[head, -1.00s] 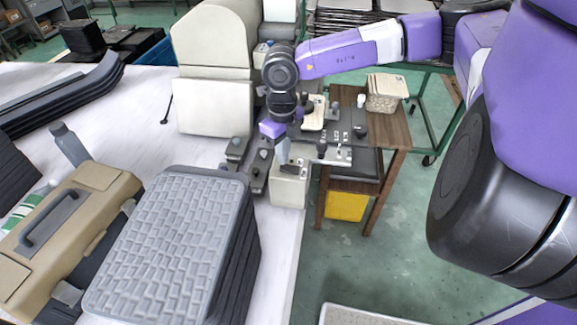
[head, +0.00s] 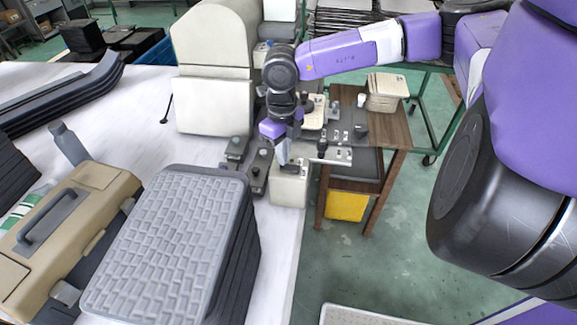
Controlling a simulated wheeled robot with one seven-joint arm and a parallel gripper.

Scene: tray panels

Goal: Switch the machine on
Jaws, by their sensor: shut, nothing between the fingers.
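The machine (head: 213,75) is a large cream-coloured body at the far end of the white table. Dark grey fixtures with knobs (head: 258,165) stand at its front right. A small cream box (head: 288,188) sits at the table's right edge beside them. My gripper (head: 289,168) points down with its fingers shut and empty, at the top of this cream box. I cannot tell whether the fingertips touch it. The switch itself is too small or hidden behind my fingers to make out.
A stack of grey textured panels (head: 170,235) and a tan toolbox (head: 70,230) fill the near table. A wooden stand (head: 395,130) with a yellow bin (head: 346,206) is right of the table. Green floor lies open nearer.

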